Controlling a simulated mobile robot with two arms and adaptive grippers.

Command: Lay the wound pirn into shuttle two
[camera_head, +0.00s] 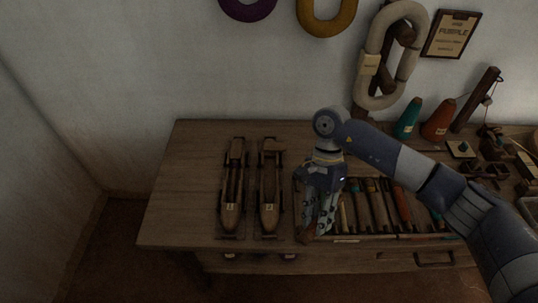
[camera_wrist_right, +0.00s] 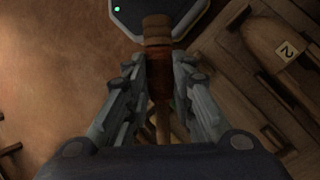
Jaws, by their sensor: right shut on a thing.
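My right gripper (camera_head: 313,222) points down at the tray's left end, to the right of the shuttles; it also shows in the wrist view (camera_wrist_right: 158,90). It is shut on a brown pirn (camera_wrist_right: 158,70), whose wooden end shows between the fingers. In the head view the fingers hide most of the pirn. Shuttle two (camera_head: 270,214), a long wooden boat shape, lies on the table just left of the gripper. Its tag "2" shows on the shuttle in the wrist view (camera_wrist_right: 262,32). My left gripper is not in view.
Another shuttle (camera_head: 230,218) lies left of shuttle two. A tray (camera_head: 350,239) of several coloured pirns lies right of the gripper. Teal (camera_head: 408,120) and orange (camera_head: 438,122) cones stand at the back. The table's left end (camera_head: 180,200) is clear.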

